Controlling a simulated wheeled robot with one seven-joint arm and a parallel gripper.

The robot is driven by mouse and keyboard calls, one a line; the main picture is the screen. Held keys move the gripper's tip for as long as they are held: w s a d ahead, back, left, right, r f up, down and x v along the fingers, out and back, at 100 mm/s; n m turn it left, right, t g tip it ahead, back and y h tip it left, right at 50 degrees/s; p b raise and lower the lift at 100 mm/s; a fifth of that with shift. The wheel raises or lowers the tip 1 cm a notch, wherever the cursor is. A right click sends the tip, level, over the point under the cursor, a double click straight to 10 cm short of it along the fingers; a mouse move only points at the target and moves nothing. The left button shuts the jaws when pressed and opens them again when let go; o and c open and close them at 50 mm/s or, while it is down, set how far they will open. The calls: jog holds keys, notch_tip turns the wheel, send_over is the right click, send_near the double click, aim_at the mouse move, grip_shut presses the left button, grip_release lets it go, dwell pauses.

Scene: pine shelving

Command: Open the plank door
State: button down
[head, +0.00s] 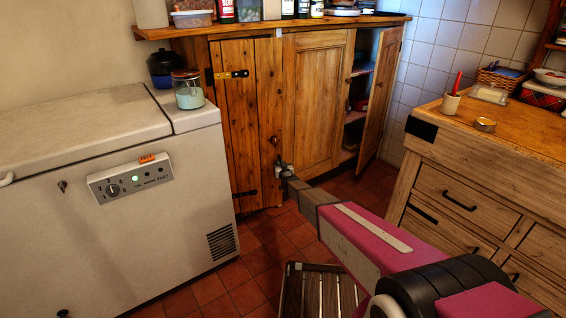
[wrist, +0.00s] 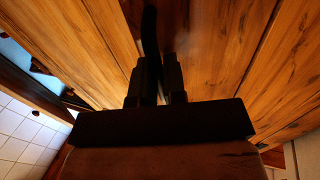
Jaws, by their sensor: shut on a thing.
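The plank door (head: 240,120) is the narrow orange-brown board door at the left of the wooden cupboard, with black strap hinges on its left side. It looks shut or nearly so; I cannot tell if there is a small gap. My gripper (head: 284,169) is at the door's right edge, below a small dark knob. In the wrist view my gripper (wrist: 158,82) has its two dark fingers close together on a dark curved handle (wrist: 151,35). The fingers hide the handle's lower part, and planks show on both sides.
A white chest freezer (head: 100,150) stands close to the left of the door. The cupboard's right panelled door (head: 381,95) stands open. A wooden drawer unit (head: 470,190) is at the right. A slatted stool (head: 318,290) is on the tiled floor below my arm.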

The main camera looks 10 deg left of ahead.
jog(key=s+a+m+t+h, duration=0.15)
jog(key=s+h, duration=0.25)
jog(key=s, duration=0.9)
jog(key=s+a+m+h, duration=0.3)
jog(key=s, duration=0.9)
jog(key=s+a+m+g+h, duration=0.1)
jog(key=s+a+m+h, duration=0.3)
jog(key=s+a, duration=0.5)
jog(key=shift+a+h, duration=0.55)
jog(key=shift+h, duration=0.75)
jog(key=shift+s+g, duration=0.1)
jog(key=shift+g, duration=0.15)
jog(key=c, duration=1.3)
grip_release()
jog(key=shift+o, duration=0.4)
jog(key=shift+d, duration=0.1)
jog(key=shift+s, duration=0.15)
